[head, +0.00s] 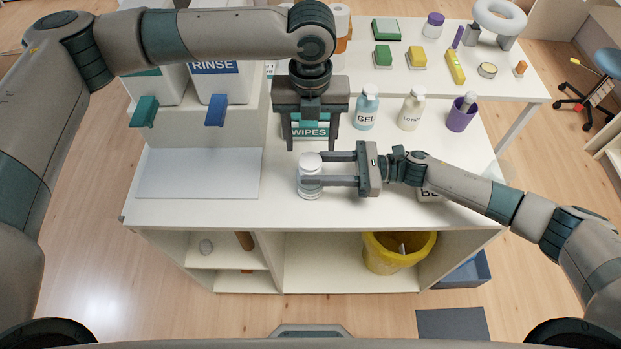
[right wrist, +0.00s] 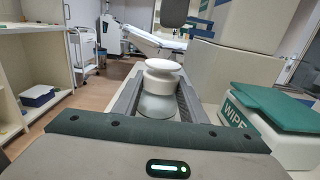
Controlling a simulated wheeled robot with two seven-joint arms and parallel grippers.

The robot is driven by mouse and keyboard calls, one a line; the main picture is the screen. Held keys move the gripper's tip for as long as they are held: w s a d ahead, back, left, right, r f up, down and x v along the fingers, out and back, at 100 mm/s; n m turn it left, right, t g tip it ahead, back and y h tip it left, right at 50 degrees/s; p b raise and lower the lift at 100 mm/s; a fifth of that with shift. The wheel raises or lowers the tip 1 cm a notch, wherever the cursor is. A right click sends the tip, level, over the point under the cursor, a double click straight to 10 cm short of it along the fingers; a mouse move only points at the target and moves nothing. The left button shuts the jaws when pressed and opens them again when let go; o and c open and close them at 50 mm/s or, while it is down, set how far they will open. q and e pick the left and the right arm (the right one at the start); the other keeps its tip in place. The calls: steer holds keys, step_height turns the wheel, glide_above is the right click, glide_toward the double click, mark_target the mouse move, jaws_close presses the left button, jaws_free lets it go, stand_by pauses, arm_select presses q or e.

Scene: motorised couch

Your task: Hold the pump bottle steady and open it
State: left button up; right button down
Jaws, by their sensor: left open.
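The white pump bottle (head: 309,188), with a wide flat round top, stands upright on the white counter near its front edge. It also shows in the right wrist view (right wrist: 160,78), between the two fingers. My right gripper (head: 312,169) reaches in from the right, level and low, with one finger on each side of the bottle; both seem to touch it. My left gripper (head: 311,146) points straight down with its fingers wide apart and empty. It is above and just behind the bottle, in front of the wipes box (head: 310,130), which it partly hides.
A pale panel (head: 198,173) lies left of the bottle. A yellow bucket (head: 398,251) sits below.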

mark_target(310, 161)
arm_select(q)
steer(key=shift+f, duration=0.15)
stand_by(0.9)
steer(key=shift+f, duration=3.9)
steer(key=c, duration=1.1)
steer(key=shift+n, duration=1.7)
